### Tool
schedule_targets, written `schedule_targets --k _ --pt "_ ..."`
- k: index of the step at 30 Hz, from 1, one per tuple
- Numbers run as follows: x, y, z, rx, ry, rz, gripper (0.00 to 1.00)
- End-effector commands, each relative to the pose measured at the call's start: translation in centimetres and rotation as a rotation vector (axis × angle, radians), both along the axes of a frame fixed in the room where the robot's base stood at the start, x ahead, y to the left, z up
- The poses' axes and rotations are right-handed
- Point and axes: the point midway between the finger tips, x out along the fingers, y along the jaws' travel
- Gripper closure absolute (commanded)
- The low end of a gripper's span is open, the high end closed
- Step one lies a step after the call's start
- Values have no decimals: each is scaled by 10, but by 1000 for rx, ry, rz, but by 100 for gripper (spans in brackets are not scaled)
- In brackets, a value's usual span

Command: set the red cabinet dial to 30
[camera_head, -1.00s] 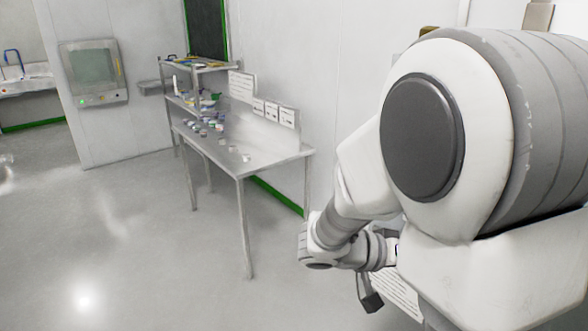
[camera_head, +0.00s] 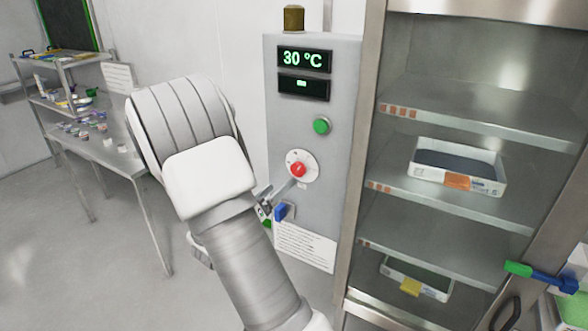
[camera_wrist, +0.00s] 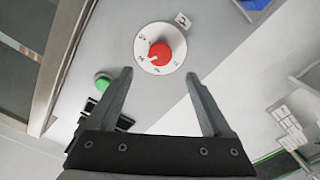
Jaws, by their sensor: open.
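The red dial (camera_head: 298,170) sits on a round white scale plate on the grey cabinet control panel (camera_head: 342,110). The upper display (camera_head: 304,59) above it reads 30 °C in green. In the wrist view the red dial (camera_wrist: 160,53) shows a small white pointer mark on its lower left; the scale figures are too small to read surely. My gripper (camera_wrist: 158,85) is open and empty, its two fingers spread below the dial in that view and apart from it. In the head view my arm reaches in front of the panel, and a finger shows just below left of the dial.
A green button (camera_head: 321,126) is above the dial, and a blue switch (camera_head: 284,212) is below it. The glass-fronted cabinet (camera_head: 480,116) with trays stands at right. A steel table (camera_head: 112,150) stands at left. Floor between is clear.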

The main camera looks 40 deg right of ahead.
Motion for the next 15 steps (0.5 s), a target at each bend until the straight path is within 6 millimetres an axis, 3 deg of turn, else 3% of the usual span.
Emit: schedule_targets --k 9,15 --pt "24 -61 2 -1 1 -2 16" --pt "33 -81 1 1 0 -1 16"
